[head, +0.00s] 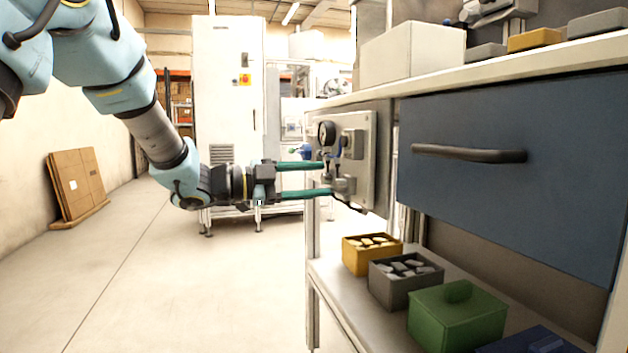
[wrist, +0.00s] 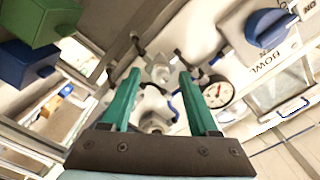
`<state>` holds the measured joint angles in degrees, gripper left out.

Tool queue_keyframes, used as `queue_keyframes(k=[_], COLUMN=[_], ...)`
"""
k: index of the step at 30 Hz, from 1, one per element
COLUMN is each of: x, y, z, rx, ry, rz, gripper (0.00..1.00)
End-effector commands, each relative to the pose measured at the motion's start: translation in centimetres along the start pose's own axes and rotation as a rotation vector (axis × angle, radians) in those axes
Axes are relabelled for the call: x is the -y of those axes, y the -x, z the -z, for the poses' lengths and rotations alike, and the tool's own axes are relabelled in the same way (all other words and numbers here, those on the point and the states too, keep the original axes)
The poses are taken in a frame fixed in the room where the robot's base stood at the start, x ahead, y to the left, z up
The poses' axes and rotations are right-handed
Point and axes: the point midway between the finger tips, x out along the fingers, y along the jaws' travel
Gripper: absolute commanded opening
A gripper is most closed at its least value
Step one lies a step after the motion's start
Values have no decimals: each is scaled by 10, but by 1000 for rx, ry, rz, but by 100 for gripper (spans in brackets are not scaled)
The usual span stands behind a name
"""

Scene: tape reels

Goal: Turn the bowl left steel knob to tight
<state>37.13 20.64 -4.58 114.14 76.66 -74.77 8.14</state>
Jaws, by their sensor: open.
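The grey panel (head: 372,178) stands at the end of the bench, with a gauge and several fittings on it. In the wrist view two steel knob-like fittings show between my fingers: a farther one (wrist: 160,68) near the fingertips and a nearer one (wrist: 155,108). I cannot tell for sure which is the bowl left steel knob. A steel fitting (head: 344,186) also shows low on the panel in the head view. My gripper (head: 328,179) is open, its green fingers reaching to the panel fittings; it also shows in the wrist view (wrist: 159,74). Contact is unclear.
The gauge (wrist: 218,92) sits close beside the right finger. A blue knob (wrist: 268,25) is near lettering reading BOWL. A blue drawer (head: 510,170) is right of the panel. Bins, including a yellow one (head: 356,262), stand on the lower shelf.

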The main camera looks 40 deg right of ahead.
Motion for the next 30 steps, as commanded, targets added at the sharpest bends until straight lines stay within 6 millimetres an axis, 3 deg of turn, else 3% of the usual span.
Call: queue_keyframes(k=[18,30], x=[1,0], y=[98,107], z=[0,0], rx=[2,0], ry=[1,0], rz=[2,0], gripper=[61,61])
